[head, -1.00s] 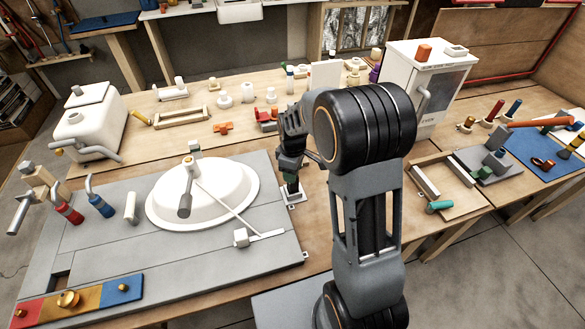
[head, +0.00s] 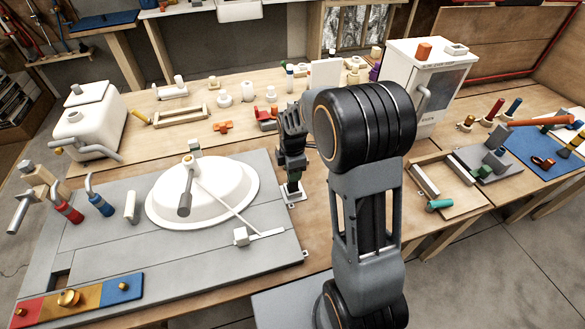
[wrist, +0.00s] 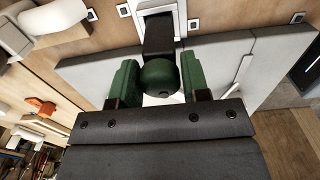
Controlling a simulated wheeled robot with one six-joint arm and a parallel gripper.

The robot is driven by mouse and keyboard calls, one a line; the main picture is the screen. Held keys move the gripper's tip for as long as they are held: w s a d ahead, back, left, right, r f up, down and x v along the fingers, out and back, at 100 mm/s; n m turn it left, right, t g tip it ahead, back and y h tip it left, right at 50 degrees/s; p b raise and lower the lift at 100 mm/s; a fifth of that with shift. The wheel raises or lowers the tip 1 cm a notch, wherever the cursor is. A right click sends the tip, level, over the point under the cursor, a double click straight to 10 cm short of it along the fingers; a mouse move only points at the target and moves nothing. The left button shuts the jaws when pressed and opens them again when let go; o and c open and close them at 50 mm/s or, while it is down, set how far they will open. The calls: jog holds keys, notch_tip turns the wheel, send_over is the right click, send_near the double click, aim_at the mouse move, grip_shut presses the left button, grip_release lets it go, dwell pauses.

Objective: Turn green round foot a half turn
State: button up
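The green round foot (wrist: 161,77) sits at the end of a dark stem in the upper middle of the wrist view. My gripper (wrist: 160,82) has its two green fingers on either side of it, with no clear gap left between fingers and foot. In the head view my gripper (head: 292,176) points down at the white bracket (head: 294,197) beside the grey board. The foot is small and mostly hidden by the fingers there.
A white oval basin (head: 225,205) with a thin rod lies on the grey board (head: 130,255) to the left. A wooden tray (head: 462,205) and a white heater box (head: 425,75) stand to the right. An orange part (head: 222,127) lies behind.

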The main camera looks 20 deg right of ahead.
jog(key=shift+o, duration=0.8)
jog(key=m, duration=0.5)
jog(key=shift+m, duration=0.6)
jog(key=m, duration=0.6)
jog(key=shift+r, duration=0.1)
